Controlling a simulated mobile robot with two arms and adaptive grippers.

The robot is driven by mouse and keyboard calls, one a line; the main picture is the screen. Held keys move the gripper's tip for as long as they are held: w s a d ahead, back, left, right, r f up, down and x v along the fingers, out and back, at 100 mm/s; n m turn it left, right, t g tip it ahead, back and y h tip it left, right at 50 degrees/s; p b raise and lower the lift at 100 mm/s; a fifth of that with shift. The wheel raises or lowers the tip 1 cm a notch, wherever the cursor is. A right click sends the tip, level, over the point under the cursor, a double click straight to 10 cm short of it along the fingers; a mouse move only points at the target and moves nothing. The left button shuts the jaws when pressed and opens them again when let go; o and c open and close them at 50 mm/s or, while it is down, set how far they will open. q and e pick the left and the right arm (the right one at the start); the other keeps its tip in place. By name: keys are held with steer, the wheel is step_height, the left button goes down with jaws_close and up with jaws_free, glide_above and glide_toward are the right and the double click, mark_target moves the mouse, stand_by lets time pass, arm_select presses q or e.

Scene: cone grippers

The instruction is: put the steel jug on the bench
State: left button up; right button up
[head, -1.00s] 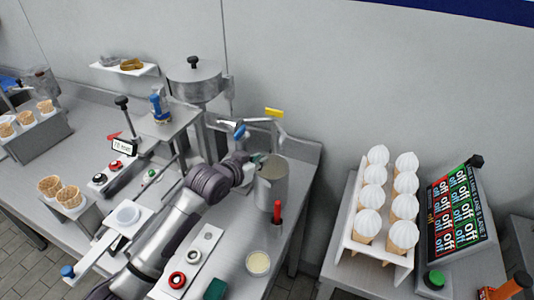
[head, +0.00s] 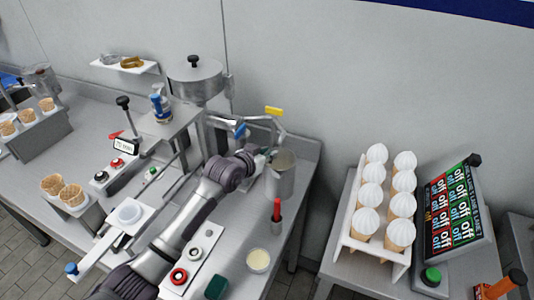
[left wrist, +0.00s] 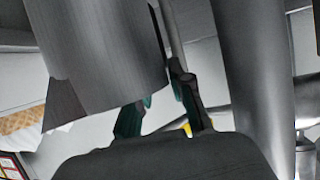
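The steel jug (head: 281,180) is a tall grey cylinder in the right part of the head view, near the bench's back right corner. My left gripper (head: 265,157) is at its upper left side. In the left wrist view the jug (left wrist: 95,45) fills the upper left, and the gripper's fingers (left wrist: 160,100) are drawn in around a thin strip beside its wall, seemingly the handle. The fingertips are partly hidden. The steel bench (head: 237,228) runs under the jug; whether the base touches it is unclear. My right gripper does not show.
A red-handled tool (head: 276,212) stands just in front of the jug. A pale round tub (head: 258,261) and a button panel (head: 193,260) are nearer. The machine's hopper (head: 195,78) and pipes are behind. A rack of white-topped cones (head: 350,245) stands right, across a gap.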

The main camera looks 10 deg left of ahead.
arm_select(q)
steer(key=shift+o, duration=0.8)
steer(key=shift+r, duration=0.25)
steer(key=shift+s+a, duration=0.15)
steer(key=shift+s, duration=0.25)
steer(key=b+v, duration=0.1)
steer(key=v, duration=1)
